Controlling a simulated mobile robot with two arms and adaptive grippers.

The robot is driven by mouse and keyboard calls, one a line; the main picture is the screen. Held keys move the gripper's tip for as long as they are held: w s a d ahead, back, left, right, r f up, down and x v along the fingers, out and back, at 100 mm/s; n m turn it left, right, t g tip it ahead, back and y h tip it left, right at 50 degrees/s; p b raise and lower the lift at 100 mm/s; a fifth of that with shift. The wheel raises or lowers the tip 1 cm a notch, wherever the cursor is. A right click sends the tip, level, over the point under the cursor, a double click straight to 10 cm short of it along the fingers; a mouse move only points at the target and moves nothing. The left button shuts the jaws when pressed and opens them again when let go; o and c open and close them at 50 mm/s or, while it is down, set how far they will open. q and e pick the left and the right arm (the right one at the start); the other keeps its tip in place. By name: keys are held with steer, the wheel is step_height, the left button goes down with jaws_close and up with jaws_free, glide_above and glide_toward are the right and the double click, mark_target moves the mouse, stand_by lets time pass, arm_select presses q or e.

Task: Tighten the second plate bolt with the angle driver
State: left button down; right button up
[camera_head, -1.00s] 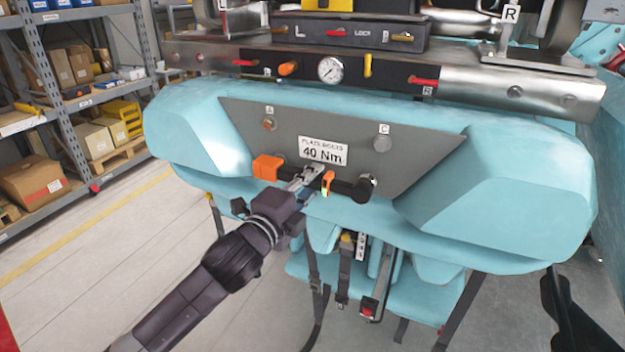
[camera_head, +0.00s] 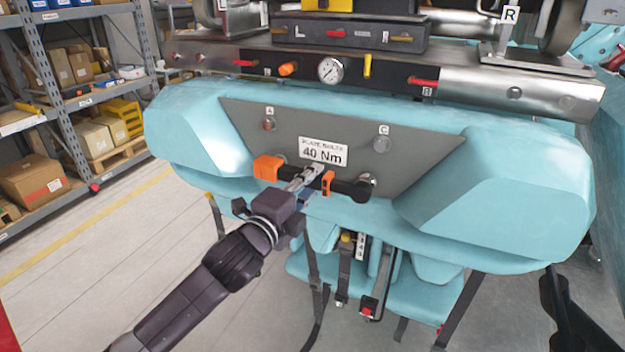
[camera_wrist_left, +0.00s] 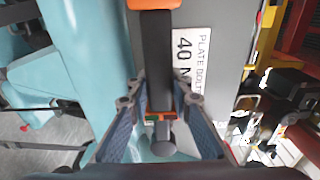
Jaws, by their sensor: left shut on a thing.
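The angle driver is a black bar (camera_head: 348,187) with an orange end (camera_head: 267,168) at left and an orange collar. My left gripper (camera_head: 308,178) is shut around its middle, in front of the grey plate (camera_head: 335,126). The driver's black head is at the right, close to the lower right bolt (camera_head: 372,180), partly covering it; contact cannot be told. Bolt A (camera_head: 268,125) and bolt C (camera_head: 382,144) sit higher on the plate. In the left wrist view the bar (camera_wrist_left: 157,60) lies between the fingers. A dark part at lower right may be my right gripper (camera_head: 568,318).
A "40 Nm" label (camera_head: 323,151) is on the plate. The turquoise car front (camera_head: 500,190) surrounds it. A metal beam with a gauge (camera_head: 330,69) runs above. Seats and straps hang below. Shelves with boxes (camera_head: 75,70) stand at left; the floor there is clear.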

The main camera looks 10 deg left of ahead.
arm_select(q)
steer(key=shift+s+r, duration=0.15)
steer(key=shift+r, duration=0.15)
